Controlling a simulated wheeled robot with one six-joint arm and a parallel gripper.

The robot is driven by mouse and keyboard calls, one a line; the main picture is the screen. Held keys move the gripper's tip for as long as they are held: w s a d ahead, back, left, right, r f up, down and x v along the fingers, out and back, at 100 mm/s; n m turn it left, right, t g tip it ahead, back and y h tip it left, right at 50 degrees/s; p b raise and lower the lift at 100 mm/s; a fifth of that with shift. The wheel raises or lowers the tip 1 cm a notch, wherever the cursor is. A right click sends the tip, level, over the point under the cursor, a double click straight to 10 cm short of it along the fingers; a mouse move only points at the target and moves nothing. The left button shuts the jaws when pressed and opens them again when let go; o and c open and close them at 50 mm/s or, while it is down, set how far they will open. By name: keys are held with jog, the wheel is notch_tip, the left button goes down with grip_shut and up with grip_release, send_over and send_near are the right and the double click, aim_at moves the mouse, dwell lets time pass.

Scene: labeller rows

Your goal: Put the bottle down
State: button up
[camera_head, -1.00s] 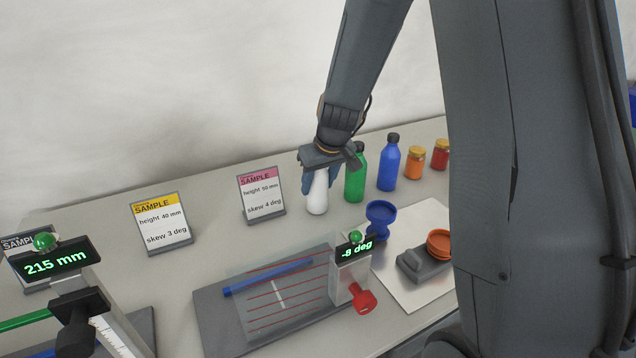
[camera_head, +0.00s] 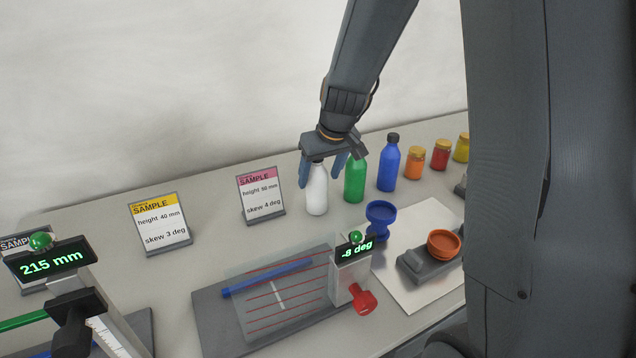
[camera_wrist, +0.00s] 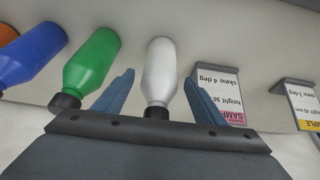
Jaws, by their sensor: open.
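The white bottle (camera_head: 317,196) stands upright on the table between the pink sample card and the green bottle. My gripper (camera_head: 322,181) is just above it with its blue fingers spread to either side of the bottle's upper part. In the wrist view the white bottle (camera_wrist: 159,72) lies between the two open fingers of my gripper (camera_wrist: 158,95), with gaps on both sides. Its dark cap is partly hidden behind the gripper's body.
A green bottle (camera_head: 355,180) stands close on the right, then a blue bottle (camera_head: 388,165) and several jars. A pink sample card (camera_head: 261,195) is on the left. A blue cup-shaped holder (camera_head: 380,218) and a lined grey board (camera_head: 215,310) are in front.

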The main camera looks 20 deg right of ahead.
jog(key=b+v, duration=0.1)
jog(key=v, duration=0.7)
jog(key=shift+r, duration=0.1)
